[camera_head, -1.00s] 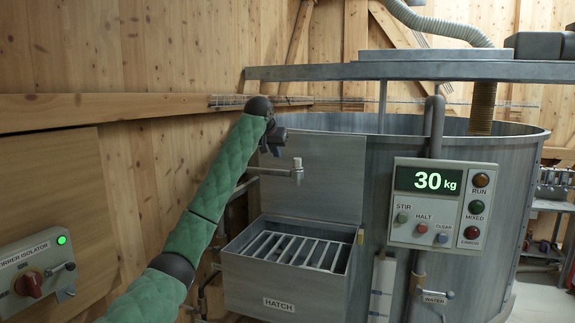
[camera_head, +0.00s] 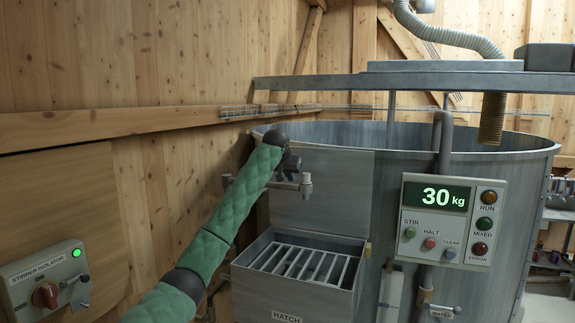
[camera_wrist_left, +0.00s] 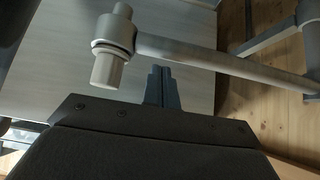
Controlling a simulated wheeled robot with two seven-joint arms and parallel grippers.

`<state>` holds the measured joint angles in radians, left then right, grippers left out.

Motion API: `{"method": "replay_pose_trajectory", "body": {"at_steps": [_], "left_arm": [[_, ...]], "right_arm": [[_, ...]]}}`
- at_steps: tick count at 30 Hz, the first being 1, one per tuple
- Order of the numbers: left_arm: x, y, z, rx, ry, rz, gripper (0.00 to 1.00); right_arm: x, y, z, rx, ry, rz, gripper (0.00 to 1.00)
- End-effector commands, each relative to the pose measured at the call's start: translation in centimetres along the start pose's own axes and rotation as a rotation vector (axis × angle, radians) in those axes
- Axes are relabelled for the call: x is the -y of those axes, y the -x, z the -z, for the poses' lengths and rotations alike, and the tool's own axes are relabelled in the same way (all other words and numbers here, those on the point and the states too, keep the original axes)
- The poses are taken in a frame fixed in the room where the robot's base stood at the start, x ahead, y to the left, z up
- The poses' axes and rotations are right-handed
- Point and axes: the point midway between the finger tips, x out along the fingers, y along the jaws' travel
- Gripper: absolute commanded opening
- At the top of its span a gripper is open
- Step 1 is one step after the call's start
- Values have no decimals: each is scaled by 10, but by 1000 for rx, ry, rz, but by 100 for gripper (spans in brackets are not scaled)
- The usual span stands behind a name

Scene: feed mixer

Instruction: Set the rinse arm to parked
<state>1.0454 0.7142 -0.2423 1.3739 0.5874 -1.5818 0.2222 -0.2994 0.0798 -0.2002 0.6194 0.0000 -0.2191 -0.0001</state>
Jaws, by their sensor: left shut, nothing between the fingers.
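The rinse arm (camera_head: 290,185) is a thin grey pipe with a pale upright nozzle at its right end. It runs across the front of the tank, above the hatch box. In the left wrist view the rinse arm (camera_wrist_left: 200,55) crosses the upper part, its nozzle (camera_wrist_left: 110,50) at the left. My left gripper (camera_head: 291,166) is at the pipe, just left of the nozzle, and its arm partly hides the pipe. In the left wrist view the gripper's fingers (camera_wrist_left: 162,82) are together and empty, just short of the pipe; I cannot tell whether they touch it. My right gripper is out of view.
The hatch box (camera_head: 285,290) with a barred grate stands below the gripper. A control panel (camera_head: 450,220) reading 30 kg is on the tank (camera_head: 505,180) at the right. The stirrer isolator (camera_head: 46,280) with a green light is at the left wall. A beam spans above the tank.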

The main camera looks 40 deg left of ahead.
Motion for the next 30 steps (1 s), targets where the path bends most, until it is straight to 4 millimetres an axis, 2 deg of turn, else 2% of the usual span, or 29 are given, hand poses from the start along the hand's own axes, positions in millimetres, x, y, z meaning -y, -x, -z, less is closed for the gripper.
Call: {"method": "replay_pose_trajectory", "body": {"at_steps": [1, 3, 11, 23, 26, 30], "left_arm": [[0, -5, 2, 3, 0, 0, 0], [0, -13, 2, 2, 1, 0, 0], [1, -28, 0, 1, 1, 1, 0], [2, -29, -2, 0, 1, 0, 0], [6, -27, -6, 0, 0, -2, 0], [22, -18, -20, 1, -1, -10, 0]], "right_arm": [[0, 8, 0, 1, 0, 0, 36], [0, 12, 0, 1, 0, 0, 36], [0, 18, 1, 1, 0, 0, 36], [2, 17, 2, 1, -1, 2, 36], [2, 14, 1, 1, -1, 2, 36], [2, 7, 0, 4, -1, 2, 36]]}}
